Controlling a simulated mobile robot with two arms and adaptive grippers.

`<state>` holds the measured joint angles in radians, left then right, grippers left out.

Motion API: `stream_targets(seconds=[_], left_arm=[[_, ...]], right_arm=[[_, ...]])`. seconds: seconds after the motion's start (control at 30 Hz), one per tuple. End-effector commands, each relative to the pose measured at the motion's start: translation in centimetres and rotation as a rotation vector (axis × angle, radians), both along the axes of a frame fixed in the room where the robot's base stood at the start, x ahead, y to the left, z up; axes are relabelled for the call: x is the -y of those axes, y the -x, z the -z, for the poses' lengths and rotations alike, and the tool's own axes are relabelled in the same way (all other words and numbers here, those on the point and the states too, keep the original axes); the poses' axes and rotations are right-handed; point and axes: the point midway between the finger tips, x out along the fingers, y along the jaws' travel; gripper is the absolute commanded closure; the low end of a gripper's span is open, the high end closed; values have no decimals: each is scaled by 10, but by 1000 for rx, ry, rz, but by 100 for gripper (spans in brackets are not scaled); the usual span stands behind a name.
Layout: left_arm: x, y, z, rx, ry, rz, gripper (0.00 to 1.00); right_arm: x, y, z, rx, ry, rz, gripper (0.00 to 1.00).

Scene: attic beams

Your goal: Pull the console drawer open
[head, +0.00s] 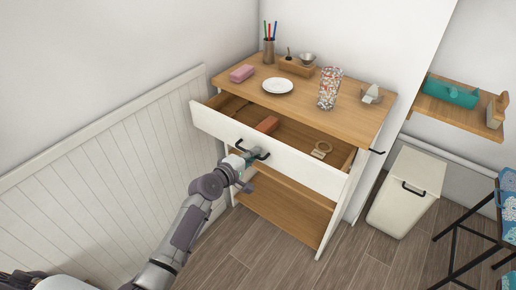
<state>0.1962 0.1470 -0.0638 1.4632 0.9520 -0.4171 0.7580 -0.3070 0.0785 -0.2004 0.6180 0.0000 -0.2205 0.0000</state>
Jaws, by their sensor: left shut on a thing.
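The console (335,119) has a wooden top and white sides and stands against the wall. Its white-fronted drawer (297,166) is pulled well out, so its inside shows. A dark bar handle (258,153) sits on the drawer front. My left gripper (252,157) is at this handle and is shut on it. My right gripper is not in view.
On the console top are a pink block (242,73), a white plate (277,86), a speckled vase (329,88) and a pencil cup (269,51). A white bin (406,192) stands to the right. Wood floor (345,265) is clear in front.

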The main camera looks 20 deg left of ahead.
Motion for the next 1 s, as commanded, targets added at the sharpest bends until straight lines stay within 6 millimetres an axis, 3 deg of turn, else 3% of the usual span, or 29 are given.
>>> stream_targets(seconds=[0.2,0.4,0.97,1.0], left_arm=[[-12,34,-1,-2,-1,2,100],[-20,56,-1,0,-1,2,100],[-23,66,0,0,2,2,100],[-23,66,0,0,2,2,84]], right_arm=[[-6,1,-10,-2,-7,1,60],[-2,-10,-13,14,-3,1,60],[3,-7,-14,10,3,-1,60],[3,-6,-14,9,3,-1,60]])
